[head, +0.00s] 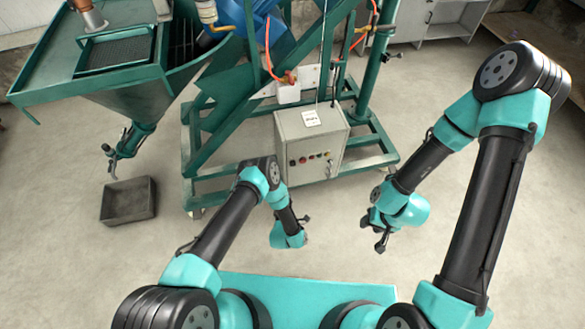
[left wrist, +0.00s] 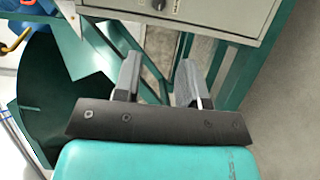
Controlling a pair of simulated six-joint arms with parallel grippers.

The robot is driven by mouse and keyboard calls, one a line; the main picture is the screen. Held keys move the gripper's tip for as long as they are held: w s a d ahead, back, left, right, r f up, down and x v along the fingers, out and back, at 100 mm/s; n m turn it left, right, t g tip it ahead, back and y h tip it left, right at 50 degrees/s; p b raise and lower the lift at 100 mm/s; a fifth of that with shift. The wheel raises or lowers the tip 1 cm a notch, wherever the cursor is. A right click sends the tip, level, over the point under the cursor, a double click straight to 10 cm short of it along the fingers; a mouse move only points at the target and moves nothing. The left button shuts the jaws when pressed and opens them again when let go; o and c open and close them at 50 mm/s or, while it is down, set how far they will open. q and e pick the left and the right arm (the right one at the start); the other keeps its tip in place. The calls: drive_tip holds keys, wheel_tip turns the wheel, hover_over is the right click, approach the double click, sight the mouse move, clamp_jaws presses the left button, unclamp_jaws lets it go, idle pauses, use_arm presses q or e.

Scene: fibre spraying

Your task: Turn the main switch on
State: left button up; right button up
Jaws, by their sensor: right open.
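The grey control box (head: 300,139) sits on the green frame's base in the head view, with a row of small coloured buttons and knobs (head: 310,159) on its front. Which of them is the main switch is too small to tell. In the left wrist view the box's edge (left wrist: 225,14) is at the top, with a dark round knob (left wrist: 158,4) cut by the picture edge. My left gripper (left wrist: 158,80) is open and empty, its fingers pointing toward the box but apart from it. My right gripper (head: 373,232) is open and empty, to the right and in front of the box.
The green wheeled frame (head: 240,172) surrounds the box. A green hopper (head: 110,72) stands at left, with a dark metal tray (head: 128,201) on the floor below it. A teal surface (head: 300,290) lies between my arms. The concrete floor (head: 70,255) is mostly clear.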

sight(293, 164)
use_arm(q)
drive_tip(key=w+d, duration=0.1)
drive_tip(key=w, duration=1.6)
drive_tip(key=shift+w, duration=0.15)
drive_tip(key=shift+c, duration=0.4)
clamp_jaws()
